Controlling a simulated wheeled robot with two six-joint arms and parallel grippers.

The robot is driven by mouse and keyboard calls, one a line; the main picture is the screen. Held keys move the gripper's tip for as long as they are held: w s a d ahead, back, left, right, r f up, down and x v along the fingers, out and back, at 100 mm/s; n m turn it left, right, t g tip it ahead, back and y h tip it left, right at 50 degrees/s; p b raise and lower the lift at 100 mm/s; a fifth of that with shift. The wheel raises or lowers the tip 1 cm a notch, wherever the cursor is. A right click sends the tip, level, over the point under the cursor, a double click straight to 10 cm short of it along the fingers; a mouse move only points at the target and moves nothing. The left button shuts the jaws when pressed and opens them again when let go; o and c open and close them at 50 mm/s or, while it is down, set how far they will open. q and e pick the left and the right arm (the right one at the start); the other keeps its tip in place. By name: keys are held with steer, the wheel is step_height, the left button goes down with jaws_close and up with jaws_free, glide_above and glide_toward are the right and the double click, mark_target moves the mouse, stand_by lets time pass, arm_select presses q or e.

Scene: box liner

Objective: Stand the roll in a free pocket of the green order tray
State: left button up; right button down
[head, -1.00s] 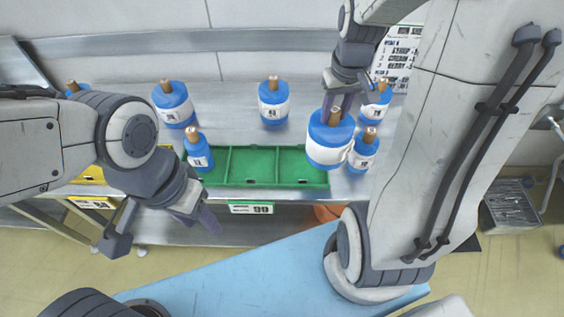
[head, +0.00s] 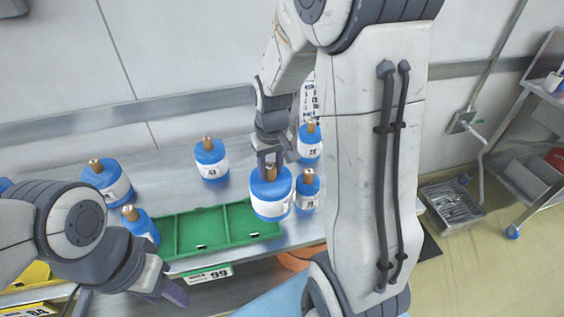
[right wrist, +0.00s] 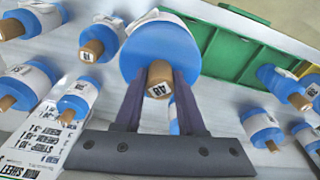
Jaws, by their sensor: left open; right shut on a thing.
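The roll (head: 271,205), blue with a white label and brown core, hangs upright in my right gripper (head: 268,168), which is shut on its core. It is near the right end of the green order tray (head: 203,243). In the right wrist view the roll (right wrist: 160,38) sits between the fingers, and the tray (right wrist: 262,55) shows behind it to the right. The tray's middle and right pockets look empty. A smaller blue roll (head: 141,226) stands at its left end, apparently in the left pocket. My left gripper (head: 130,300) is open and empty in front of the tray's left end, partly cut off.
Other blue rolls stand on the table behind the tray, at the left (head: 108,182), the middle (head: 211,161) and the right (head: 310,146). One more (head: 307,193) is close to the right of the held roll. A yellow tray (head: 30,276) is at far left.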

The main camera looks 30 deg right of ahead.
steer(key=w+a+f+p, duration=0.2)
steer(key=w+a+f, duration=0.2)
steer(key=f, duration=0.4)
steer(key=shift+a, duration=0.7)
steer(key=shift+w+f, duration=0.1)
steer(key=c, duration=0.9)
jaws_free()
steer(key=shift+f, duration=0.1)
steer(key=o, duration=0.4)
